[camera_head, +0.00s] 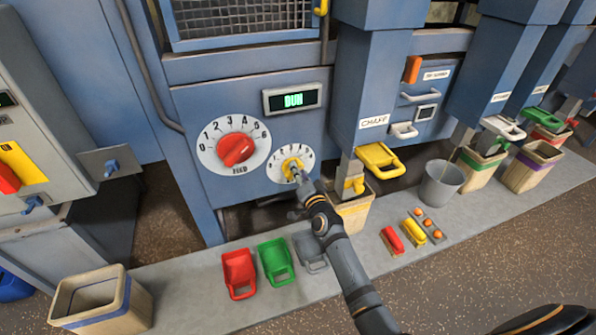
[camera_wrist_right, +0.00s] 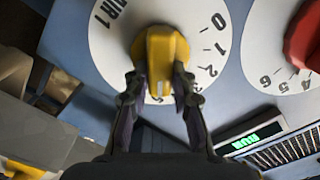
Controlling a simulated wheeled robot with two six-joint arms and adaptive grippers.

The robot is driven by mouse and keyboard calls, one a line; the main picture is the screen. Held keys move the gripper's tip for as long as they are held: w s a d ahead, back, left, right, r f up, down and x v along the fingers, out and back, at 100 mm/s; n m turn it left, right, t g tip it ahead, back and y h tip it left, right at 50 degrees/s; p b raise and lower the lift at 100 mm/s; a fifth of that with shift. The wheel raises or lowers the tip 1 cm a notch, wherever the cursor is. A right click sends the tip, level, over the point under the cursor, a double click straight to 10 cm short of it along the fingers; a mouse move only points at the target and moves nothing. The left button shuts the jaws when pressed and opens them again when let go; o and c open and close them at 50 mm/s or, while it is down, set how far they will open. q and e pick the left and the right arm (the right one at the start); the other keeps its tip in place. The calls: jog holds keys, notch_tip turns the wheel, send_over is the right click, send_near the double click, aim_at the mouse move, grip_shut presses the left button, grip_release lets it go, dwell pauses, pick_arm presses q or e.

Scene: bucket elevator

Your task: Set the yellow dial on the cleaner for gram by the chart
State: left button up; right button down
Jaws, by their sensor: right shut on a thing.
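The yellow dial (camera_head: 290,163) is on a white round scale on the blue cleaner (camera_head: 190,105), right of a larger red dial (camera_head: 236,149) marked FEED. My right gripper (camera_head: 296,175) reaches up to the yellow dial from below. In the right wrist view, my right gripper's fingers (camera_wrist_right: 158,95) are shut on either side of the yellow dial (camera_wrist_right: 160,50). Numbers including 0, 1 and 2 show on its scale, but I cannot tell exactly where it points. I cannot make out a chart. My left gripper is not in view.
A small display (camera_head: 292,98) with green letters is above the dials. A chute labelled CHAFF (camera_head: 375,110) stands to the right. Red (camera_head: 239,273), green (camera_head: 275,260) and grey (camera_head: 310,250) scoops lie on the ledge below. A grey bucket (camera_head: 441,183) stands further right.

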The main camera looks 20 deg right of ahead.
jog(key=shift+m, duration=0.3)
jog(key=c, duration=1.1)
grip_release()
jog(key=s, duration=1.2)
jog(key=shift+d, duration=0.25)
jog(key=shift+a+f, duration=0.1)
